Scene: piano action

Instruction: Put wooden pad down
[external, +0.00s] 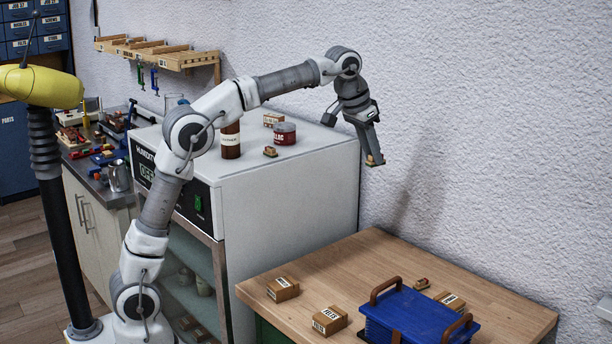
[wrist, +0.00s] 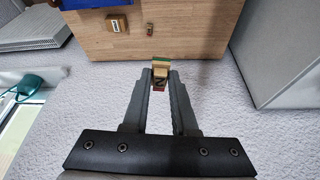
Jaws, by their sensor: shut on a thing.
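My gripper (external: 373,158) is shut on a small wooden pad (external: 374,161), held in the air by the wall, right of the white cabinet and above the wooden table's level. In the wrist view the pad (wrist: 160,72) sits between the two fingertips (wrist: 160,82), showing a wood-coloured body with green and red parts. It touches no surface that I can see. A similar small wooden piece (external: 270,151) lies on the cabinet top, and another (external: 421,283) lies on the table.
The white cabinet (external: 285,190) carries a brown bottle (external: 230,140), a red jar (external: 285,133) and a small box (external: 273,119).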

